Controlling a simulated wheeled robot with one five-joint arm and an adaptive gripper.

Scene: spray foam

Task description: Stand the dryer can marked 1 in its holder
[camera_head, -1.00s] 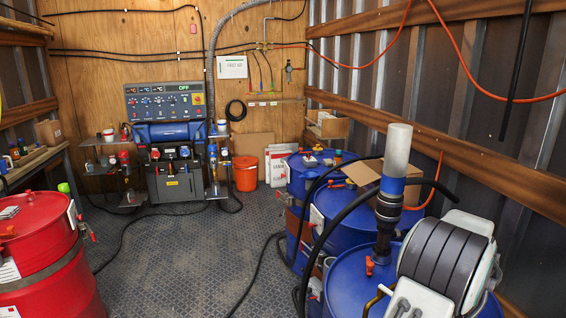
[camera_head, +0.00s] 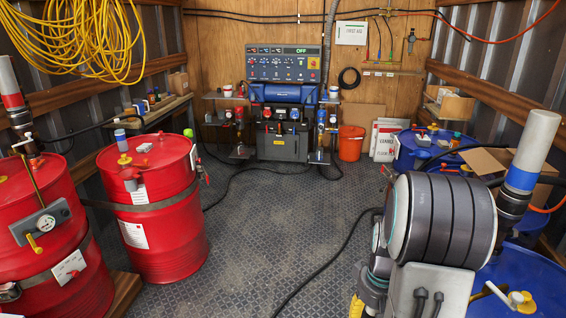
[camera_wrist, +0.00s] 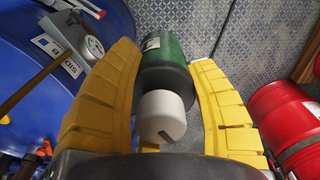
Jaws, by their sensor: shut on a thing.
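In the wrist view, my gripper (camera_wrist: 166,58) has its yellow fingers shut on a green can (camera_wrist: 168,66) with a white cap (camera_wrist: 163,117). The can lies between the two fingers with its cap end towards the camera. Part of a white label shows at its upper left, but I cannot read a number. In the head view, only a bit of yellow finger (camera_head: 357,306) shows at the bottom, below my grey arm, and the can is hidden. I cannot make out the can's holder for certain in either view.
Red drums (camera_head: 152,215) stand at the left and blue drums (camera_head: 541,275) at the right. A machine (camera_head: 285,100) with side shelves stands at the back wall, with an orange bucket (camera_head: 351,143) beside it. The patterned floor (camera_head: 262,235) between is mostly clear, crossed by black cables.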

